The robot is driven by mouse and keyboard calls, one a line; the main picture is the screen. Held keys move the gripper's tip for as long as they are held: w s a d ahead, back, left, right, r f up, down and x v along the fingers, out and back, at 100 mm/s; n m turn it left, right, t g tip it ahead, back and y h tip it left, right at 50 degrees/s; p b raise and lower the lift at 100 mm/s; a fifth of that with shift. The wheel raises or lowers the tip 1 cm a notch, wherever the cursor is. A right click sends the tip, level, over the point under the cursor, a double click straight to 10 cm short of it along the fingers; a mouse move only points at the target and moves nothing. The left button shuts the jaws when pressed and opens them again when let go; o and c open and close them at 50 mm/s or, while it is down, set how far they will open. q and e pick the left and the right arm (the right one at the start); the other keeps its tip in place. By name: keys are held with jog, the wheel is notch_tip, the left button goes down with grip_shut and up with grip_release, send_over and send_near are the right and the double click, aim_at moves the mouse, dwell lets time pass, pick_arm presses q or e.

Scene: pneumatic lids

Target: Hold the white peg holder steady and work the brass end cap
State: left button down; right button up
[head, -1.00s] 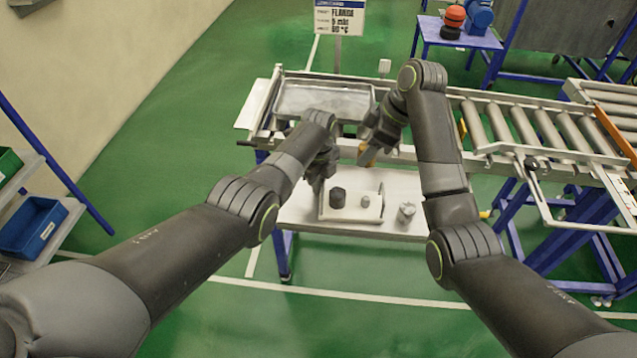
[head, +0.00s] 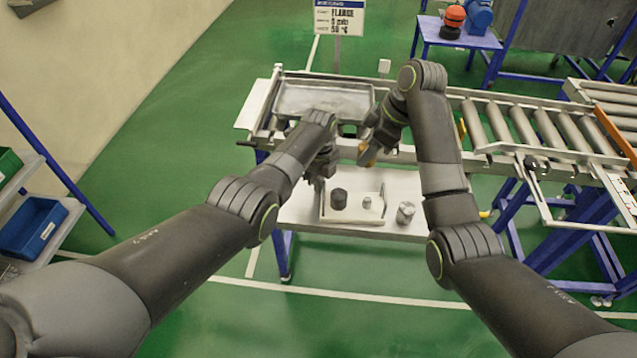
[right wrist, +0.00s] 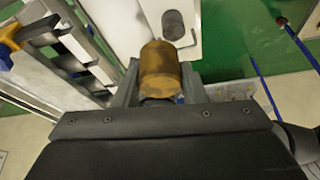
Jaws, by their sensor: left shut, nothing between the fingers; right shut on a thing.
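The white peg holder (head: 353,212) lies on the pale table. It carries a wide dark cylinder (head: 339,199) on its left and a small grey peg (head: 367,202) on its right. My left gripper (head: 317,184) is shut and empty at the holder's upper left corner; I cannot tell whether it touches. My right gripper (head: 368,160) is shut on the brass end cap (head: 365,156), above and behind the holder. The right wrist view shows the worn yellow-brown cap (right wrist: 160,70) between the fingers, with part of the holder (right wrist: 193,48) beyond it.
A loose grey cylinder (head: 406,212) stands on the table right of the holder. Behind are a metal tray (head: 322,98) and a roller conveyor (head: 530,128) running right. Bare table (head: 295,212) lies left of the holder.

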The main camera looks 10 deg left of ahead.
pick_arm(q)
jog(key=c, duration=1.7)
grip_release()
jog(key=shift+r, duration=0.1)
notch_tip(320, 180, up, 12)
jog(key=shift+f, duration=0.2)
